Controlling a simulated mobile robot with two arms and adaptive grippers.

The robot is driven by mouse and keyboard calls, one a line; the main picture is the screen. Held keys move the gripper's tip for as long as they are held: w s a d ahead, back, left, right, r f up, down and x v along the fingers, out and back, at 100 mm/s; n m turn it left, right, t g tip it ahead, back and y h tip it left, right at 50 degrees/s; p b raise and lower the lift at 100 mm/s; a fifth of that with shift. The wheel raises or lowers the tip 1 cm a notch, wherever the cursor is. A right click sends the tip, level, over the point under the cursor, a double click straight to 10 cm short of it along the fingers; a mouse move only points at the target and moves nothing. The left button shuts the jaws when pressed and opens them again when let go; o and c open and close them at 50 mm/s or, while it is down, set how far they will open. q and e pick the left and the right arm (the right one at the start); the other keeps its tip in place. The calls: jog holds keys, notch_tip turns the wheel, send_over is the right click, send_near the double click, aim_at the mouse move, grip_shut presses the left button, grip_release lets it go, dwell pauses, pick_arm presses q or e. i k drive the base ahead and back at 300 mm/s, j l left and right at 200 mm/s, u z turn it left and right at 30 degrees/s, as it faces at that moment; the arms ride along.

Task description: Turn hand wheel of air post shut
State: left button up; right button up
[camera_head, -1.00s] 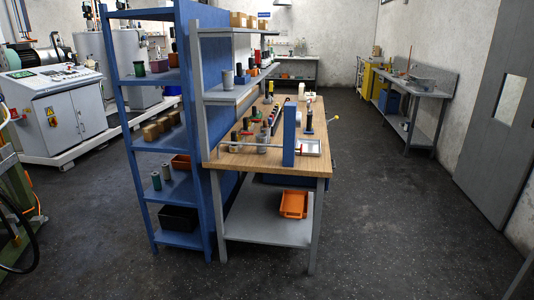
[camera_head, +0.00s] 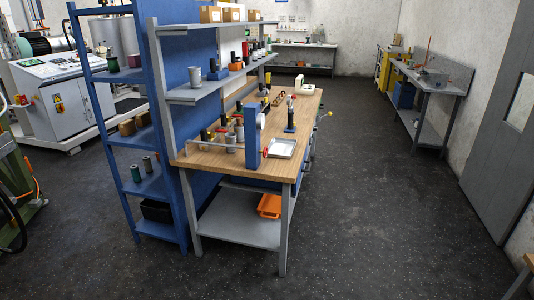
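A blue upright post (camera_head: 253,137) stands at the near end of the wooden workbench (camera_head: 215,160). A thin horizontal pipe (camera_head: 215,147) runs left from it along the bench's near edge. A small red part (camera_head: 265,153) shows at the post's right side, low down; it may be the hand wheel, but it is too small to tell. Neither of my grippers is in view, and nothing touches the post.
A blue and grey shelf unit (camera_head: 187,120) stands left of the bench. An orange bin (camera_head: 270,206) sits on the bench's lower shelf. A metal tray (camera_head: 281,149) lies right of the post. The dark floor (camera_head: 385,210) right of the bench is clear.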

aim_at(265, 152)
jog(key=u, duration=0.35)
jog(key=i+l+u, duration=0.8)
jog(key=l, duration=0.45)
jog(key=i+j, duration=0.05)
jog(key=i, duration=0.05)
